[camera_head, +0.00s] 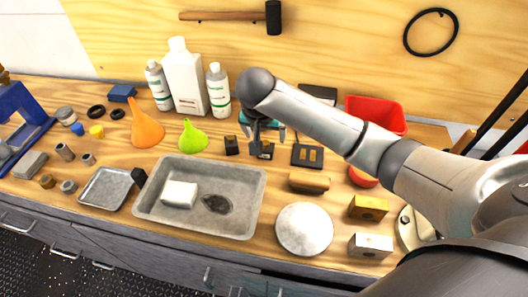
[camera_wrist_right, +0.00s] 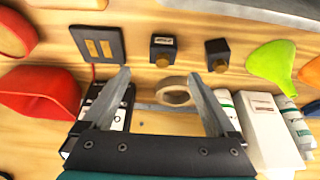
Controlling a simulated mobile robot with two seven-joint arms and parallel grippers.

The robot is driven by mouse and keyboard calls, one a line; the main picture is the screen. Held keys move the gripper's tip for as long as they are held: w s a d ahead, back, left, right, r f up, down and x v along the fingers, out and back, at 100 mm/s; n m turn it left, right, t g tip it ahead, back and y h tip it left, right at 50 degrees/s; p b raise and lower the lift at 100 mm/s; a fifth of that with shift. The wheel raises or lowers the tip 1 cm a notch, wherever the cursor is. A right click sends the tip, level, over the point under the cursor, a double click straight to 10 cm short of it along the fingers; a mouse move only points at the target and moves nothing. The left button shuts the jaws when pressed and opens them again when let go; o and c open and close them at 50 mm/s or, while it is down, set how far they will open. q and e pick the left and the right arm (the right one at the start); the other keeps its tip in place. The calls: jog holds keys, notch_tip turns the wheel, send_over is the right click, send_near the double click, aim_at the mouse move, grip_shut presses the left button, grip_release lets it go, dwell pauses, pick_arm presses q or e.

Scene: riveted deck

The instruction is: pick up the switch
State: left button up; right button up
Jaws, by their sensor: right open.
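My right gripper (camera_head: 263,133) is open and empty above the workbench; its spread fingers also show in the right wrist view (camera_wrist_right: 160,76). Near it are a small dark box with a pale label and a brass knob (camera_head: 265,152), also in the wrist view (camera_wrist_right: 163,46), and a similar dark box (camera_head: 232,146), also there (camera_wrist_right: 217,54). To their right in the head view lies a flat dark plate with two brass-coloured strips (camera_head: 307,157), also in the wrist view (camera_wrist_right: 98,44). I cannot tell for certain which is the switch. My left gripper is out of view.
A metal tray (camera_head: 150,215) with a white block lies in front. Bottles (camera_head: 186,80), a green funnel (camera_head: 193,136) and an orange funnel (camera_head: 146,128) stand left. A red bin (camera_head: 378,113) stands right. A tape roll (camera_wrist_right: 174,92) shows beyond the boxes in the wrist view.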

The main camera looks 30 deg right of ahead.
aim_at(265, 144)
jog(key=x, duration=0.3)
jog(key=shift+w+f+b, duration=0.15)
jog(key=shift+f+b, duration=0.2)
jog(key=b+x, duration=0.1)
jog(key=x, duration=0.4)
jog(key=shift+a+b, duration=0.15)
jog(key=shift+b, duration=0.15)
grip_shut()
